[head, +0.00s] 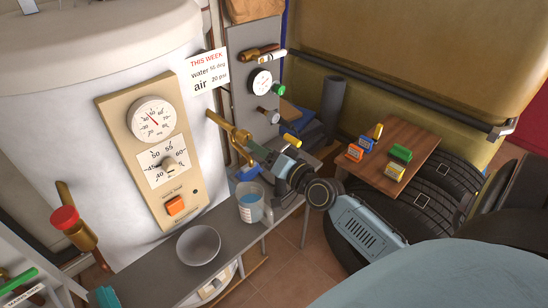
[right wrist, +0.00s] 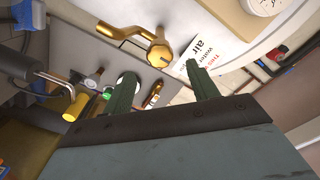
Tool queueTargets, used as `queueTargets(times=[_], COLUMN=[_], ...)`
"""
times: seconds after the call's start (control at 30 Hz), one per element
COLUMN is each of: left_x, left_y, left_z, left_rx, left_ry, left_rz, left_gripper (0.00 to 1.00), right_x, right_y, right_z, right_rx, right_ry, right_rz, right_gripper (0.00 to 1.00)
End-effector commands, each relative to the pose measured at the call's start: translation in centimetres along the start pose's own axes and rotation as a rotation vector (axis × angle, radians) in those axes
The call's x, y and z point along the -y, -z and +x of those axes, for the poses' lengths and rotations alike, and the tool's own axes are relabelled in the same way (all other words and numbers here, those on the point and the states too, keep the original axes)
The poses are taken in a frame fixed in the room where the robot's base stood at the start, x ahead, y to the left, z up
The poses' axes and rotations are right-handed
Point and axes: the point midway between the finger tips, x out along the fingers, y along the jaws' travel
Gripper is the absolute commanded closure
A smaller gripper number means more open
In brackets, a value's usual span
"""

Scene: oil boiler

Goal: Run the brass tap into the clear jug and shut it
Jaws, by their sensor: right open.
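The brass tap (head: 236,134) sticks out from the right side of the white boiler in the head view. In the right wrist view the tap's round brass knob (right wrist: 160,55) lies just beyond my fingertips, roughly in line with the gap between them. My right gripper (head: 262,161) is open and empty, close to the tap; its fingers also show in the right wrist view (right wrist: 161,70). The clear jug (head: 250,206) stands upright on the grey bench below the tap and gripper, with a bluish patch on it. I cannot tell its water level. My left gripper is out of view.
A grey bowl (head: 198,246) stands on the bench left of the jug. A gauge panel (head: 152,150) and a red-capped brass fitting (head: 72,224) are on the boiler. A grey board with valves and a gauge (head: 260,82) is behind. A wooden board (head: 398,160) with small boxes lies right.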

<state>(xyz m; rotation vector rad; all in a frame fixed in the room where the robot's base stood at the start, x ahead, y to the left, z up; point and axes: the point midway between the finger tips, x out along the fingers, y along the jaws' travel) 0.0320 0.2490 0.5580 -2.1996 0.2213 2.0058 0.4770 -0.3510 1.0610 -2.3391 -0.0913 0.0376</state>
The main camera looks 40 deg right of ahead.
Motion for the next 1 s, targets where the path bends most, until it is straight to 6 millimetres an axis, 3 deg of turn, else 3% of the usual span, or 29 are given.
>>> queueTargets(times=[0.1,0.3,1.0], left_x=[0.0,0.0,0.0], left_y=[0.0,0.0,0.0], left_z=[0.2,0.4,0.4], left_rx=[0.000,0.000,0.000], left_ry=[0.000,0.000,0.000], left_rz=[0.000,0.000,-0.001], left_gripper=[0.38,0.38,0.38], right_x=[-0.1,0.0,0.3], right_y=[-0.1,0.0,-0.6], right_z=[-1.9,-3.4,-3.7], right_rx=[0.002,0.000,0.023], right_ry=[0.000,0.000,0.000], right_rz=[-0.001,0.000,-0.010], right_gripper=[0.41,0.41,0.41])
